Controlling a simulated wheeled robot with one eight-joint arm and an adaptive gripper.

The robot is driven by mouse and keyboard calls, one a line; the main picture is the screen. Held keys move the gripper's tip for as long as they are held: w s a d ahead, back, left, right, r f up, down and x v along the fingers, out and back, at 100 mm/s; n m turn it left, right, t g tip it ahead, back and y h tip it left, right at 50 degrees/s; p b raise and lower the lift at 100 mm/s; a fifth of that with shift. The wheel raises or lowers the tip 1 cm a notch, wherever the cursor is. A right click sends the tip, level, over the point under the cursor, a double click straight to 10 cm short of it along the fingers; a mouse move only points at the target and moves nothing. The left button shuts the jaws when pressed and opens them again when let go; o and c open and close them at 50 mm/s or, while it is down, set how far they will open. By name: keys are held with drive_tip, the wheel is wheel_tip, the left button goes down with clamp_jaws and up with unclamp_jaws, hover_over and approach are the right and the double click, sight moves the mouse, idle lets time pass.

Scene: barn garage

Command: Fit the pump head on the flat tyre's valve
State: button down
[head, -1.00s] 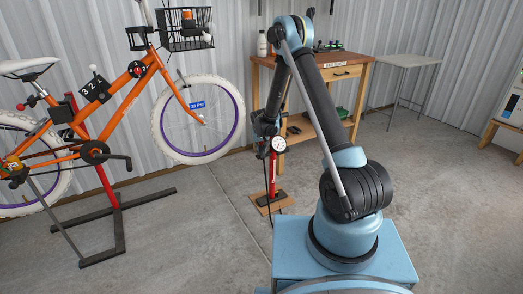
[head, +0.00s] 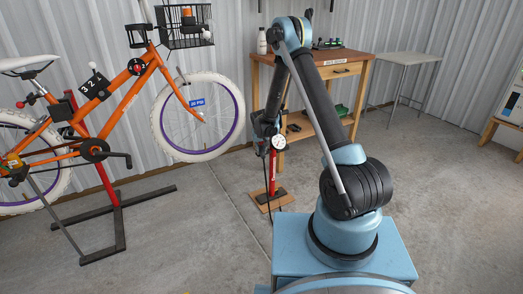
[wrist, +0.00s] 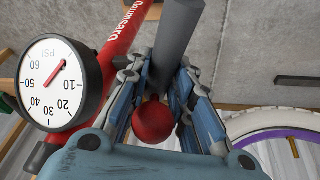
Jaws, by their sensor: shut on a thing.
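My gripper (wrist: 157,85) is shut on a dark grey cylindrical piece with a red ball, which looks like the pump head (wrist: 153,120); the fingers partly hide it. In the head view my gripper (head: 266,135) is down beside the upright red floor pump (head: 272,172), partly in front of it. The pump's round white gauge (wrist: 53,85) is left of my fingers in the wrist view. The orange bike's front wheel (head: 239,120) has a white tyre, a purple rim and a blue PSI tag (head: 197,102), left of my gripper. Its valve is too small to make out.
The bike hangs on a red and black stand (head: 120,215) whose feet spread over the floor. A wooden workbench (head: 365,70) stands behind my arm. Open concrete floor (head: 205,215) lies between the stand and the pump.

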drive_tip(key=c, duration=1.3)
unclamp_jaws()
drive_tip(key=shift+v, duration=5.9)
